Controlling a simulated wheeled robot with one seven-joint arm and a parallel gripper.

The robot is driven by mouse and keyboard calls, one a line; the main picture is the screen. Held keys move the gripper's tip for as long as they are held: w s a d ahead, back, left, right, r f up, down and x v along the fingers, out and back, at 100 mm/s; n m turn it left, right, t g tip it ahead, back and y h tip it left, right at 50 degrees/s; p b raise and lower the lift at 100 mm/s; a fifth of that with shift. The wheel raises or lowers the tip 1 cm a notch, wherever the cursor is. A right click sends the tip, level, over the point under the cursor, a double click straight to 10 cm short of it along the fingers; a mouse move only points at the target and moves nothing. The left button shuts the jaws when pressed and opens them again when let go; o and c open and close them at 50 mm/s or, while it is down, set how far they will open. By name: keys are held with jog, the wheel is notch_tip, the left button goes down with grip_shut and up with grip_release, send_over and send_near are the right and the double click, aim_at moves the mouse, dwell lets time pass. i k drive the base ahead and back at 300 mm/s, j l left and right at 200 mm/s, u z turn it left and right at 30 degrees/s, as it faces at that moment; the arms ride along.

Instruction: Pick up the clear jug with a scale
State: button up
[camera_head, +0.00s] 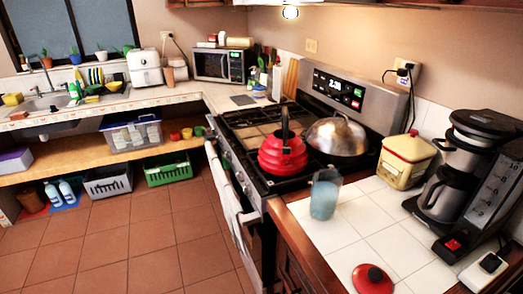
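The clear jug (325,196) stands upright on the white tiled counter (340,245), just in front of the stove's front right corner. It looks see-through with a blue-grey tint and a wider, tilted-looking rim. Any scale marks are too small to make out. My gripper is not in view.
A red kettle (283,157) and a domed-lid pan (338,135) sit on the stove behind the jug. A yellow canister (405,165) and a coffee maker (450,170) stand to its right. A red lid (372,279) lies in front. The tiles around the jug are mostly clear.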

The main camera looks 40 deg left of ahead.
aim_at(327, 183)
jog(key=u, duration=1.3)
